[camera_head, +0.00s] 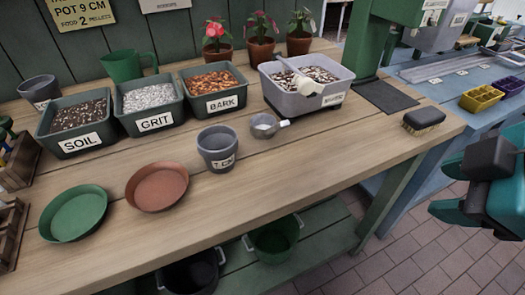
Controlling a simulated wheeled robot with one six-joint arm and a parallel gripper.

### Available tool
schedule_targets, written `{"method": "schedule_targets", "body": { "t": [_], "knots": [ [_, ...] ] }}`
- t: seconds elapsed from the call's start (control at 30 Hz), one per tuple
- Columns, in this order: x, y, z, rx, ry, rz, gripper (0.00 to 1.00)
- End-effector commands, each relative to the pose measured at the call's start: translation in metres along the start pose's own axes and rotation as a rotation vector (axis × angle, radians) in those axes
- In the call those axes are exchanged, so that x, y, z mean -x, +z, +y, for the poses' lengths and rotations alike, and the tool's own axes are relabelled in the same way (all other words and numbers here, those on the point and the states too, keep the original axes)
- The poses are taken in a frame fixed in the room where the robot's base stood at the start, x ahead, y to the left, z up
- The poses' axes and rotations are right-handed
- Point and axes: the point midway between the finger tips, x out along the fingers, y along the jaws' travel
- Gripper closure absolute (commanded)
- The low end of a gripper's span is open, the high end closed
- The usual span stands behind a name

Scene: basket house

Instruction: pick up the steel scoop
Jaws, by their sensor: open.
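A small steel scoop (264,126) lies on the wooden bench, just right of the grey 7 CM pot and in front of the labelled tubs. Its round bowl faces up, and its short handle points right, ending in a pale tip. My gripper (468,188) is at the right edge, teal and dark, partly cut off by the frame. It is open, with nothing seen between its jaws. It is beyond the bench's right end, well apart from the scoop.
A grey tub (279,93) holding a white scoop (304,82) stands behind the steel scoop. The grey pot (217,149) is close on its left. A brush (424,117) lies near the bench's right end. The bench front right of the scoop is clear.

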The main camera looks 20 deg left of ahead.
Motion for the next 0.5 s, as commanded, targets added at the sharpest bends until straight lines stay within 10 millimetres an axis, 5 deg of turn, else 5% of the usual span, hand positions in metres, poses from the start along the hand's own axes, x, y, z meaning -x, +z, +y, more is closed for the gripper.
{"method": "schedule_targets", "body": {
  "t": [0.03, 0.2, 0.4, 0.5],
  "knots": [
    [-0.045, 0.002, -0.013, 0.226, 0.082, 0.023, 0.5],
    [-0.096, -0.027, -0.015, 1.009, 0.449, 0.002, 0.5],
    [-0.107, -0.072, -0.038, 1.754, 0.898, -0.175, 0.5],
    [-0.101, -0.089, -0.052, 1.972, 1.07, -0.281, 0.5]
  ]
}}
